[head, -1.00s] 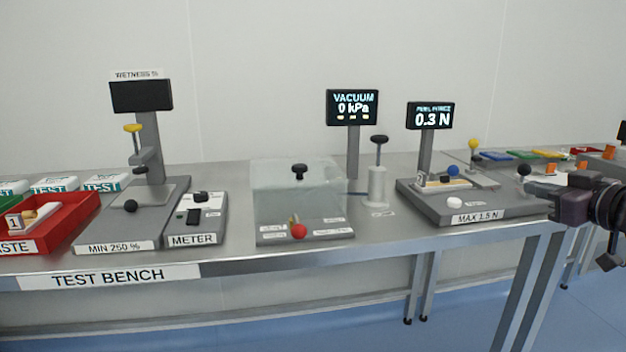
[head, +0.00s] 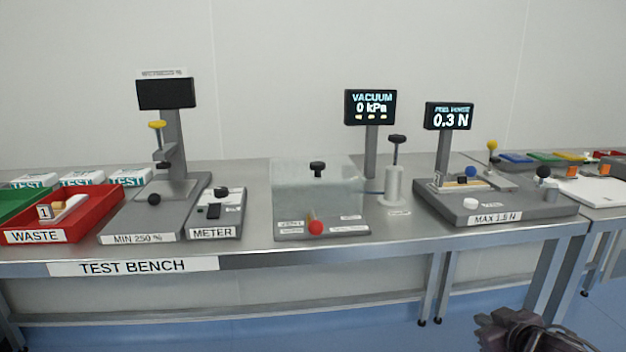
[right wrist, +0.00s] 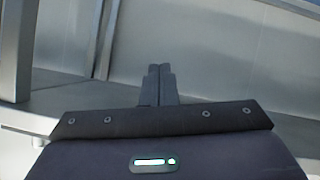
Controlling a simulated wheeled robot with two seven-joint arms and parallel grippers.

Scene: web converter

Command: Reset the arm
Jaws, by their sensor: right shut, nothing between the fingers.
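My right gripper (head: 500,335) is low at the bottom right of the head view, in front of the bench and below its top, clear of everything on it. In the right wrist view its two fingers (right wrist: 159,84) are together with nothing between them. Metal bench surfaces show beyond the fingers. My left gripper is in neither view.
The test bench (head: 320,257) carries a red waste tray (head: 108,208), a tester with a dark screen (head: 166,94), a meter (head: 217,213), a clear vacuum box (head: 310,185) and a peel tester (head: 500,205) reading 0.3 N. The floor (head: 400,335) in front is clear.

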